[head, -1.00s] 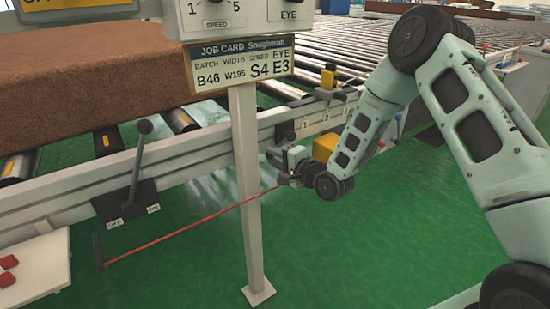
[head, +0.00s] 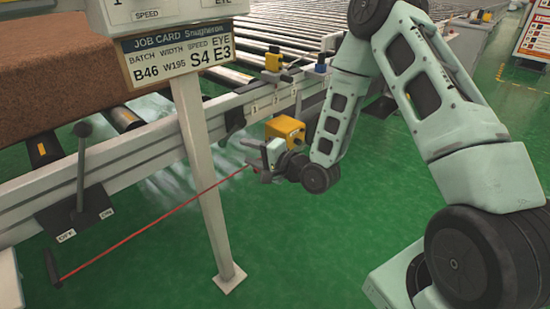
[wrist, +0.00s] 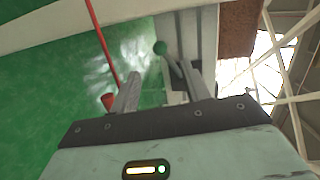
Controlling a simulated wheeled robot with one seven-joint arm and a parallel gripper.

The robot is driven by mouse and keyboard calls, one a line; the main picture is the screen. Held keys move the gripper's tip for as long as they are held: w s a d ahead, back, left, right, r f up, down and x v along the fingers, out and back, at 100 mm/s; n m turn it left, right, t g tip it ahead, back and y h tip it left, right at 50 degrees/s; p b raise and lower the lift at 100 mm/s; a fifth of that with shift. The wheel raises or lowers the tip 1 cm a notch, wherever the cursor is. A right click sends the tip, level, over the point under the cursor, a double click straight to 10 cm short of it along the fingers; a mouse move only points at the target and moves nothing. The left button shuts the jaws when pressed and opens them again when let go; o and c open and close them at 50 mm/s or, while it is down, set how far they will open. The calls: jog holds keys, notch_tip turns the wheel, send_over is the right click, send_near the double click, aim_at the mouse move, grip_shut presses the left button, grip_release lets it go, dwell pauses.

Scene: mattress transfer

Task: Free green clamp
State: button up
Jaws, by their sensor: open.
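In the wrist view a green ball knob (wrist: 160,47) sits on a short dark lever, in front of a grey metal surface; I take it to be the green clamp. It shows between and beyond the two fingers of my gripper (wrist: 160,84), which is open. The right finger partly covers the lever. I cannot tell whether anything touches. In the head view my gripper (head: 264,156) is low beside the conveyor rail, and I cannot make out the green knob there.
A red cord (head: 150,222) runs from a dark handle (head: 52,267) at lower left to near my gripper. A white post (head: 205,185) stands left of the gripper. A yellow block (head: 286,127) is just behind it.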

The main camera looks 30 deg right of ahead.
jog(key=v, duration=0.8)
jog(key=shift+s+p, duration=0.25)
jog(key=shift+p, duration=0.05)
jog(key=shift+d, duration=0.15)
jog(key=shift+c, duration=0.4)
jog(key=c, duration=0.5)
jog(key=shift+w+a+r+n, duration=0.15)
jog(key=shift+a+n, duration=0.1)
jog(key=shift+n, duration=0.35)
grip_shut()
jog(key=w+a+r+n+h+p, duration=0.2)
jog(key=a+r+n+h, duration=0.35)
jog(key=n, duration=1.25)
jog(key=y+b, duration=0.1)
jog(key=b, duration=0.1)
send_near(226, 140)
jog(key=w+a, duration=0.2)
jog(key=w, duration=0.1)
jog(key=w+a, duration=0.1)
jog(key=w, duration=0.1)
jog(key=shift+w+r, duration=0.15)
jog(key=shift+w, duration=0.05)
jog(key=shift+w+d+f+g, duration=0.1)
jog(key=shift+w+f+g, duration=0.25)
jog(key=shift+f, duration=0.1)
